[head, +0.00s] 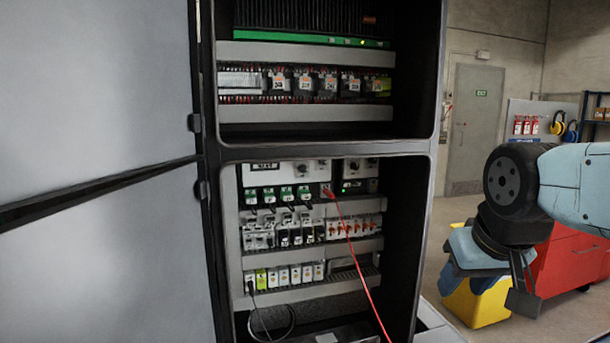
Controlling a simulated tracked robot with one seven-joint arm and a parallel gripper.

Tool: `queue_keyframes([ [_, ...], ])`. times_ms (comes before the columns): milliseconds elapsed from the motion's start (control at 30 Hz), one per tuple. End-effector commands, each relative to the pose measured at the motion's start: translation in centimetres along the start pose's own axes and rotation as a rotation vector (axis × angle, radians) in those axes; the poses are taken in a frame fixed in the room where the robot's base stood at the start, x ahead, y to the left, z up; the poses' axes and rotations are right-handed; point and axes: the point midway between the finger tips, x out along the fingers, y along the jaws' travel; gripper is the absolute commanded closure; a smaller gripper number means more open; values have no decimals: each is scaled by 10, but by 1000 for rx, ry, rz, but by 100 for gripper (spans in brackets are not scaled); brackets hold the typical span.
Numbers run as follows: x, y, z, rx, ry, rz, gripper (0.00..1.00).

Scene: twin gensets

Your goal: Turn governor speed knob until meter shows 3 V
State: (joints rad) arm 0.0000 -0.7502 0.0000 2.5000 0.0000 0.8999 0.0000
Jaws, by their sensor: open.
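My gripper (510,282) hangs at the right of the head view, outside the cabinet and well apart from it. It is open, with nothing seen between its fingers. In the lower cabinet bay, small modules with round knobs (360,167) sit at the upper right. I cannot tell which knob is the governor speed knob, and its marks are too small to read. A black lead (252,300) hangs at the lower left. No meter reading is legible.
The open cabinet doors (95,180) fill the left. The cabinet frame (425,190) edges the bay on the right. Behind my arm stand a yellow bin (470,305) and a red tool chest (572,262). The floor between cabinet and gripper looks clear.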

Motion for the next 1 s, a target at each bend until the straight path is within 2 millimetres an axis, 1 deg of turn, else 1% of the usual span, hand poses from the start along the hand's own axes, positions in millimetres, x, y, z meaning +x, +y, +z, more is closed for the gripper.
queue_keyframes([
  [67, 1, -1, -3, 1, 6, -4, 51],
  [167, 7, -9, -18, 5, 40, -24, 51],
  [267, 18, -24, -47, 21, 110, -63, 51],
  [367, 32, -44, -86, 53, 210, -117, 51],
  [400, 38, -53, -102, 68, 252, -141, 51],
  [467, 46, -66, -127, 97, 317, -175, 51],
  [500, 51, -75, -142, 117, 358, -198, 51],
  [700, 75, -120, -209, 231, 561, -302, 51],
  [800, 86, -141, -236, 292, 659, -348, 51],
  [900, 96, -162, -259, 355, 757, -388, 51],
  [1000, 106, -181, -277, 417, 856, -423, 51],
])
